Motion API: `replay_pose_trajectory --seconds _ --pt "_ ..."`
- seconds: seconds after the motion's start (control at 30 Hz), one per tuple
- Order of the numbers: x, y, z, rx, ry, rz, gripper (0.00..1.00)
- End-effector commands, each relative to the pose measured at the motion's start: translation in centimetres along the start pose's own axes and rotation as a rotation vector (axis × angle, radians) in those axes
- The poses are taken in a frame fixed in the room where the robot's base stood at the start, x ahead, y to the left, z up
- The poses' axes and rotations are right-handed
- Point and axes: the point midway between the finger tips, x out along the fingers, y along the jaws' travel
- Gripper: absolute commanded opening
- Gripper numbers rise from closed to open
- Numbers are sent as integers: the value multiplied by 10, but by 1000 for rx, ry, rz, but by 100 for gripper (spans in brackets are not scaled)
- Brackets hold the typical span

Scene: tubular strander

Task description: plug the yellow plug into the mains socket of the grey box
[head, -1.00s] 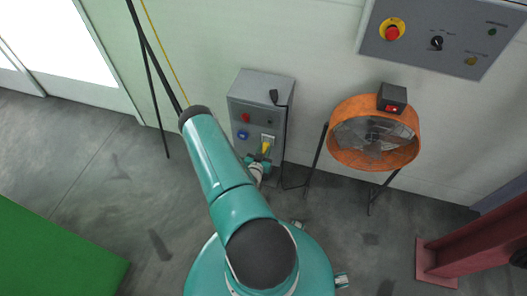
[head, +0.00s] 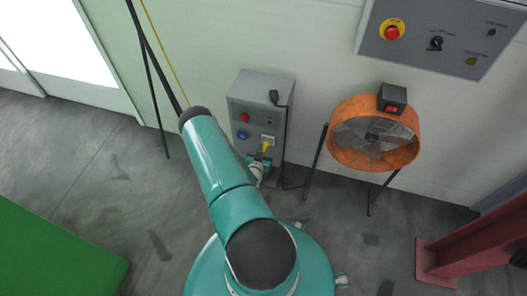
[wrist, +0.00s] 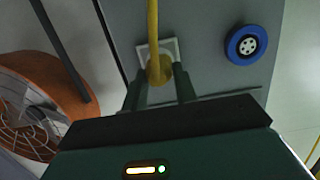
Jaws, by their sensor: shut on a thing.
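The grey box (head: 250,110) stands on the floor against the wall. Its mains socket (head: 268,139) is a pale square on the front face and also shows in the wrist view (wrist: 173,45). The yellow plug (head: 266,147) is at this socket, with its body (wrist: 160,75) over the lower part of the socket frame and its yellow cord running up across it. I cannot tell how deep the plug sits. My gripper (wrist: 160,90) is shut on the plug, a finger on each side. In the head view my gripper (head: 258,160) is low before the box.
A blue round socket (wrist: 247,45) and a red button (head: 245,117) are on the box. A black cable hangs down its right side. An orange fan (head: 374,133) stands to the right. A control panel (head: 440,35) is on the wall. Open floor lies left of the box.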

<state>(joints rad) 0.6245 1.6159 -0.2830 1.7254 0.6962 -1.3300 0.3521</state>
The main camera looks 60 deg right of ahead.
Motion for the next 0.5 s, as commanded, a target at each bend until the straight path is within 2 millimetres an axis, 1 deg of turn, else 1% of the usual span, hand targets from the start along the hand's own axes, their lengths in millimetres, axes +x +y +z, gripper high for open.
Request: replay_pose_trajectory --seconds 0.5 --pt "12 0 -2 0 0 0 5"
